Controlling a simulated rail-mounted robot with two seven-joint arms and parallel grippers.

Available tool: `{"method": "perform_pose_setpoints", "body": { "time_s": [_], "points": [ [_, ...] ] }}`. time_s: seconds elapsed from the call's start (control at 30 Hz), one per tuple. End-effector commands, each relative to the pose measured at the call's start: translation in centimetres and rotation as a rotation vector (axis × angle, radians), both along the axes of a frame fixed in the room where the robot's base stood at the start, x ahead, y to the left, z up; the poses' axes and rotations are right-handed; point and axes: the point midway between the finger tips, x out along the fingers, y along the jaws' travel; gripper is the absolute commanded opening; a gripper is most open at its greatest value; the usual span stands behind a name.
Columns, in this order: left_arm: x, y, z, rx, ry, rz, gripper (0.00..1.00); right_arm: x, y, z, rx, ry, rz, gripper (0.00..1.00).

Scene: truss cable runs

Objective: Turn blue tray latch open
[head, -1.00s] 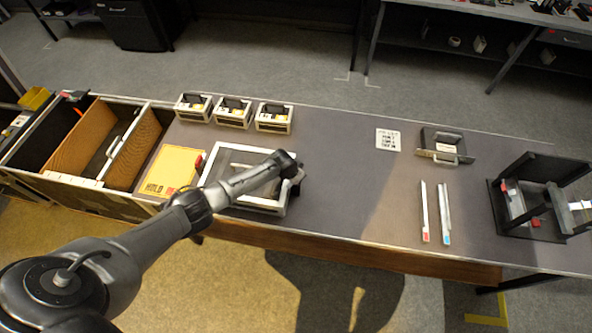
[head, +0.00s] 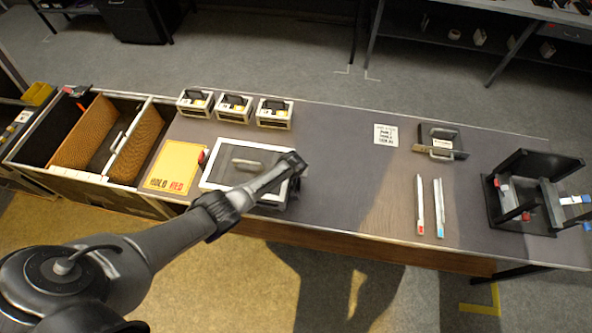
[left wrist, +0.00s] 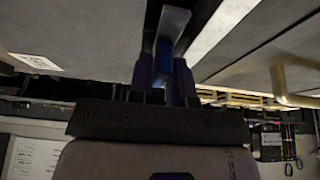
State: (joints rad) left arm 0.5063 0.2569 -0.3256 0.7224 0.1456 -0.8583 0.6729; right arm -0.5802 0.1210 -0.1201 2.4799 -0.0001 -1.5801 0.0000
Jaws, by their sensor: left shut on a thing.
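The tray (head: 210,172) has a pale frame and a dark lid with a light handle (head: 246,164); it lies on the bench left of centre in the head view. My left arm reaches over its right side, and my left gripper (head: 294,166) is at its right edge. A light bar stands just beyond the latch. My arm and gripper hide the latch in the head view. My right gripper is not in view.
A yellow card (head: 174,167) lies left of the tray. Several small white-framed boxes (head: 273,114) stand behind it. A divided bin (head: 82,140) is at far left. Two slim strips (head: 439,208) and a black stand (head: 537,190) are to the right. The bench between tray and strips is clear.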

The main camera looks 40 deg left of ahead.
Motion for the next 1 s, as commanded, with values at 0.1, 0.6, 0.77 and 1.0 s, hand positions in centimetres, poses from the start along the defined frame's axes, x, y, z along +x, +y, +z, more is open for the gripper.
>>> {"method": "perform_pose_setpoints", "body": {
  "time_s": [0.1, 0.6, 0.77, 1.0],
  "points": [
    [0.12, -0.03, 0.12, -0.001, -0.003, 0.009, 0.0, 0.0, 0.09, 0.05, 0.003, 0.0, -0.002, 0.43],
    [0.09, -0.01, 0.08, 0.0, -0.003, 0.009, 0.32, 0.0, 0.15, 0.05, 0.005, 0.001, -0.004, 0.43],
    [0.05, 0.0, 0.05, 0.0, -0.001, 0.009, 0.39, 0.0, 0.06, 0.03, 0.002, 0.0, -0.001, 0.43],
    [-0.09, -0.04, 0.38, 0.0, 0.0, 0.009, 0.39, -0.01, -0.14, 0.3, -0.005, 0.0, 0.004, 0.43]
  ]
}}
